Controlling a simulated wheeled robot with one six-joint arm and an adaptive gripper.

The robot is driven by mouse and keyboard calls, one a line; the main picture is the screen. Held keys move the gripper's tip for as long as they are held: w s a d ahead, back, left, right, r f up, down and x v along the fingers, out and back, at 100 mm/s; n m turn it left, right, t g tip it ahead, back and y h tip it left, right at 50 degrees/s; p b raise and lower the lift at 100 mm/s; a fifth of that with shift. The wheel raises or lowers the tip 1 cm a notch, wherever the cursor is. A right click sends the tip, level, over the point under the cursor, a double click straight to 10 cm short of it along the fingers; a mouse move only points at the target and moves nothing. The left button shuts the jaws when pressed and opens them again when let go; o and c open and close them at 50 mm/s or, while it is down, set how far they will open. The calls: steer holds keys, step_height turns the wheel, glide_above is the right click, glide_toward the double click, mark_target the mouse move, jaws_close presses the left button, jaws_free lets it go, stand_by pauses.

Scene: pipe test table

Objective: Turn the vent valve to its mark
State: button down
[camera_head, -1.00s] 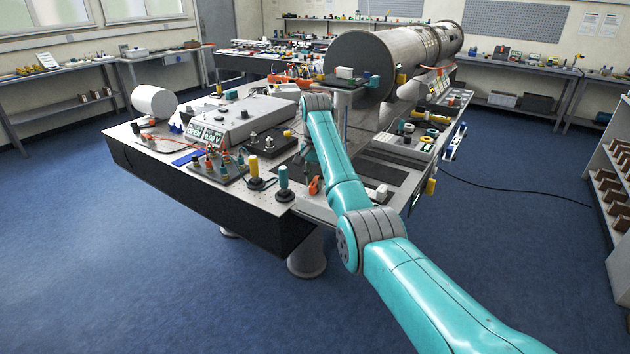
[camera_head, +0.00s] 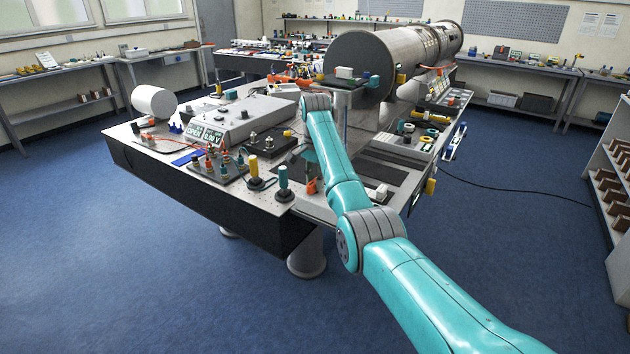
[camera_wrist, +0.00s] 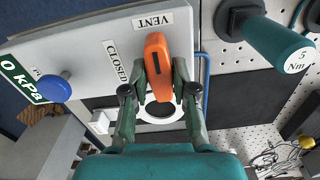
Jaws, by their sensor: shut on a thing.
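The vent valve's orange handle (camera_wrist: 157,62) is in the middle of the wrist view. It lies over a pale plate with a VENT label (camera_wrist: 153,20) just above its far end and a CLOSED label (camera_wrist: 115,62) to its left. My gripper (camera_wrist: 158,92) has its two green fingers shut on the handle, one on each side. The handle points up the picture toward VENT. A dark round part with a pale ring shows below the handle, between the fingers. In the head view an orange part (camera_head: 311,187) shows beside my arm; my fingers are mostly hidden there.
A blue knob (camera_wrist: 55,88) and a 0 kPa display (camera_wrist: 20,78) are left of the valve. A teal 5 Nm tool (camera_wrist: 278,45) stands close on the right. In the head view, a large metal cylinder (camera_head: 358,65) stands behind my arm. Posts (camera_head: 283,180) line the near table edge.

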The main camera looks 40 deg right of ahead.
steer(key=c, duration=0.9)
jaws_free()
